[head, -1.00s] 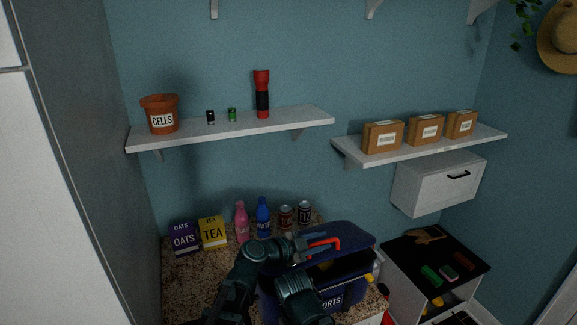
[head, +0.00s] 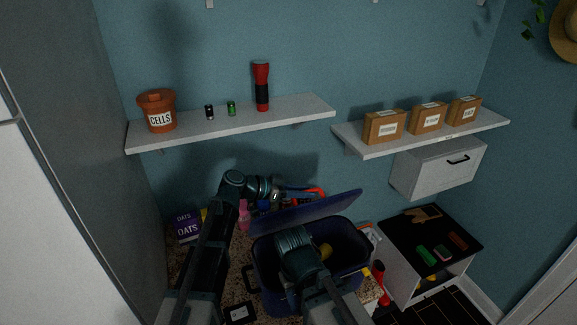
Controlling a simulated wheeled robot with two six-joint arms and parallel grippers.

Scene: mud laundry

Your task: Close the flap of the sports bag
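The dark blue sports bag (head: 258,270) stands on the counter with its mouth open and yellow contents inside. Its flap (head: 310,213) is raised, tilted up along the bag's far side. My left gripper (head: 308,196), with red-orange fingertips, is just behind and above the flap's upper edge. Its fingers look apart, with nothing seen between them; whether it touches the flap I cannot tell. My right arm's wrist (head: 295,245) is over the bag's mouth and covers part of it. The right gripper's fingers are hidden.
A purple oats box (head: 186,226) and a pink bottle (head: 244,215) stand behind the bag on the left. A shelf (head: 235,127) is above. A low black-topped cabinet (head: 400,240) is at the right. A dark box (head: 240,313) lies at the front left.

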